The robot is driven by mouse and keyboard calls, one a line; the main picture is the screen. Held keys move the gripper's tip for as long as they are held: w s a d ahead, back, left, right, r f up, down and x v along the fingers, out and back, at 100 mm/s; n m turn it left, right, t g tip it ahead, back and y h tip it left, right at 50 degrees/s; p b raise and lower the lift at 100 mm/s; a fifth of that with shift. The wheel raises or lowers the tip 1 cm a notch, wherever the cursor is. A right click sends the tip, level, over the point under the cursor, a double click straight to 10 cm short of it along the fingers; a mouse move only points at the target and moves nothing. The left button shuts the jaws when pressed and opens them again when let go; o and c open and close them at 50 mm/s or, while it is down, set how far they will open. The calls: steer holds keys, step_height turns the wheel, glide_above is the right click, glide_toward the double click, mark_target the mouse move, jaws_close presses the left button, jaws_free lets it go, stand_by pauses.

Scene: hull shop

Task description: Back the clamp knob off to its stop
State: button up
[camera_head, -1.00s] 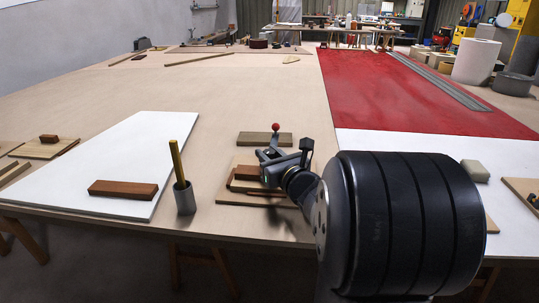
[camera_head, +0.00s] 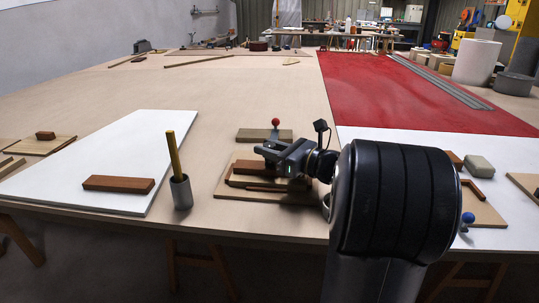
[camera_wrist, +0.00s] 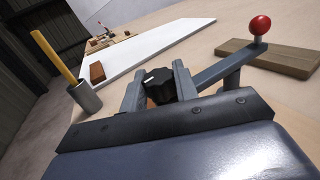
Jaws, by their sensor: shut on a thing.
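The black clamp knob (camera_wrist: 159,86) has a white mark on its top. In the wrist view it sits between the two grey fingers of my gripper (camera_wrist: 158,84), which are shut on it. In the head view my gripper (camera_head: 270,153) is over a plywood board (camera_head: 223,184) with reddish-brown wooden bars (camera_head: 265,182). There the knob is hidden by the gripper. A grey arm (camera_wrist: 228,70) with a red ball (camera_wrist: 260,25) at its end reaches toward a wooden block behind the knob. The red ball also shows in the head view (camera_head: 275,122).
A grey cup (camera_head: 181,193) with a yellow stick stands left of the board. Beyond it, a brown bar (camera_head: 118,184) lies on a white panel (camera_head: 110,150). To the right are a grey block (camera_head: 479,165) and a blue ball (camera_head: 468,217). The table's far middle is mostly clear.

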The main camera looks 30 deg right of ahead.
steer(key=n+g+y+b, duration=0.1)
steer(key=n+g+y, duration=0.1)
steer(key=n+g+y+b, duration=0.1)
steer(key=y, duration=0.1)
steer(key=shift+f+n+g+y, duration=0.2)
steer(key=shift+n+g+y, duration=0.1)
steer(key=shift+n+g, duration=0.1)
steer(key=n+g+y, duration=0.1)
steer(key=n+g, duration=0.1)
steer(key=g, duration=0.1)
steer(key=n+g+y+b, duration=0.1)
steer(key=n+g+y, duration=0.1)
steer(key=g, duration=0.1)
steer(key=shift+r+n+y, duration=0.2)
steer(key=shift+n+y, duration=0.1)
steer(key=shift+g, duration=0.4)
steer(key=o, duration=0.9)
steer(key=shift+o, duration=0.2)
steer(key=shift+d+r, duration=0.1)
